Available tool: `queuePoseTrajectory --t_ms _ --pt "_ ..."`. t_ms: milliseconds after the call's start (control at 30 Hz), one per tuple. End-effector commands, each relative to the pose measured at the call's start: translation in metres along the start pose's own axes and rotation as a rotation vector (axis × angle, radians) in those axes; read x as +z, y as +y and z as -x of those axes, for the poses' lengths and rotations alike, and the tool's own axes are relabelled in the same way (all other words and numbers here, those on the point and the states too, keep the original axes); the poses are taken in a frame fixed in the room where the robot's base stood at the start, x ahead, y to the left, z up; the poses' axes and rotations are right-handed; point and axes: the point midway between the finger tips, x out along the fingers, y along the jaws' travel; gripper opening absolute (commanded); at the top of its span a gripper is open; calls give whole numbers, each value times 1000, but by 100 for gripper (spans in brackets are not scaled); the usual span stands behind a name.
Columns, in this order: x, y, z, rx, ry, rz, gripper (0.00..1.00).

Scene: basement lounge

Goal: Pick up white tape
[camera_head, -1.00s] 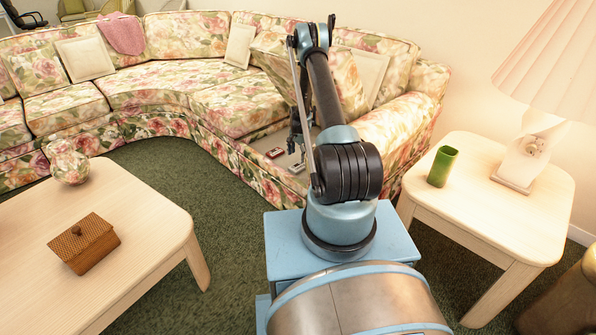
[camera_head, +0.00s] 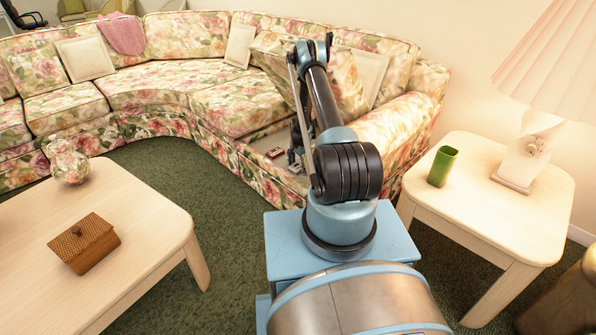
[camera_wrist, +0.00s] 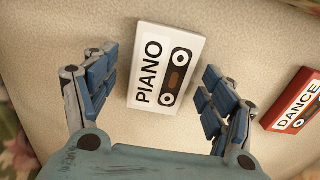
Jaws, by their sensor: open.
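The white tape (camera_wrist: 149,68), a cassette marked PIANO, lies flat on a pale beige surface in the wrist view. My gripper (camera_wrist: 158,95) is open, with one blue-padded finger on each side of the tape. The fingers appear apart from the tape, with gaps on both sides. In the head view my gripper (camera_head: 298,152) is low over the exposed base of the floral sofa, partly hidden by my arm. A small part of the white tape (camera_head: 296,169) shows just below it.
A red cassette marked DANCE (camera_wrist: 296,103) lies to the right of the white tape; it also shows in the head view (camera_head: 274,153). Floral sofa (camera_head: 220,105) cushions and the armrest surround the spot. A side table (camera_head: 480,210) with a green cup (camera_head: 442,166) stands right.

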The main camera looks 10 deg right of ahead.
Motion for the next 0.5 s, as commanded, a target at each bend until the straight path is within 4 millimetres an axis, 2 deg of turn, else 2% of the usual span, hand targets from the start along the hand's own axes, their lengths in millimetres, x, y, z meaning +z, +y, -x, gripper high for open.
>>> queuePoseTrajectory --t_ms 33,67,200,267,500 --pt "0 0 0 0 0 0 77" --pt "0 0 0 0 0 0 72" --pt "0 0 0 0 0 0 40" --pt "0 0 0 0 0 0 29" --pt "0 0 0 0 0 0 29"
